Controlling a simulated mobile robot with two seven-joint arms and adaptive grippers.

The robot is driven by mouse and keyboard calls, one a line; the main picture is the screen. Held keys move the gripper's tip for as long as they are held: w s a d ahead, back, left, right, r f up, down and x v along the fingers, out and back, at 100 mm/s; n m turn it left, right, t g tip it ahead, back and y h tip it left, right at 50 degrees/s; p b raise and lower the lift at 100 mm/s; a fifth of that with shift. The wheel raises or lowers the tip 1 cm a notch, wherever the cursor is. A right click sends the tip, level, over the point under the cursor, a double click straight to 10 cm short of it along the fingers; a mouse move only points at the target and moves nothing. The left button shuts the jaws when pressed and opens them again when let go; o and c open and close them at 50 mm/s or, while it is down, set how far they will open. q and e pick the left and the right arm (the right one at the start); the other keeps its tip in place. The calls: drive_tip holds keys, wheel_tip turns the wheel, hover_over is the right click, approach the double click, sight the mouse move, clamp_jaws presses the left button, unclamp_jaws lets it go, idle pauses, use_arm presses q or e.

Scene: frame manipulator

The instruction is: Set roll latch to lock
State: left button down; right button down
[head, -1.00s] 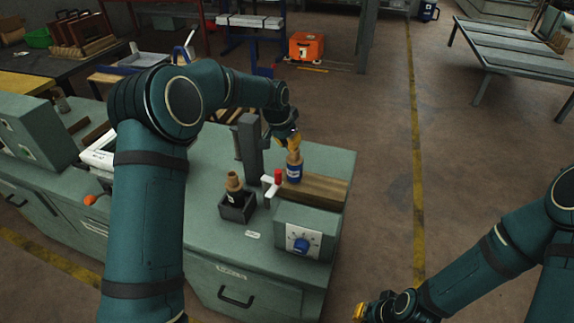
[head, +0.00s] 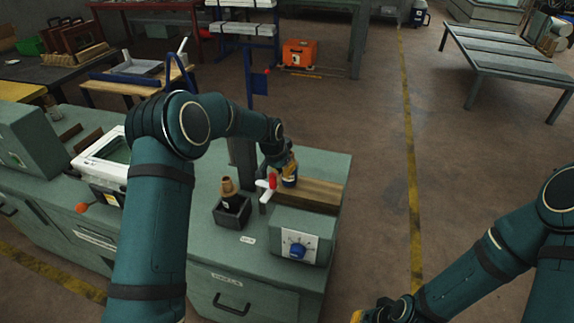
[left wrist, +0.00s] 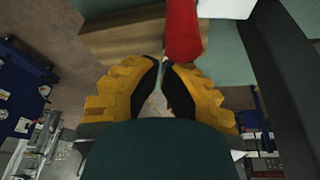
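The latch shows as a white piece (head: 264,191) with a red handle (head: 273,181) at the left end of a wooden block (head: 318,192) on the green cabinet. My left gripper (head: 288,169), with yellow fingers, is low, just behind and right of the red handle. In the left wrist view the left gripper's fingertips (left wrist: 163,63) nearly meet, and the red handle (left wrist: 183,30) is just beyond them; contact cannot be told. My right gripper (head: 357,316) is cut off at the bottom edge.
A grey post (head: 243,160) stands behind the latch. A box with a blue knob (head: 297,250) stands in front. Open floor lies right of the cabinet.

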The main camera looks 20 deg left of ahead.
use_arm(q)
drive_tip(key=shift+s+a, duration=0.15)
drive_tip(key=shift+s, duration=0.25)
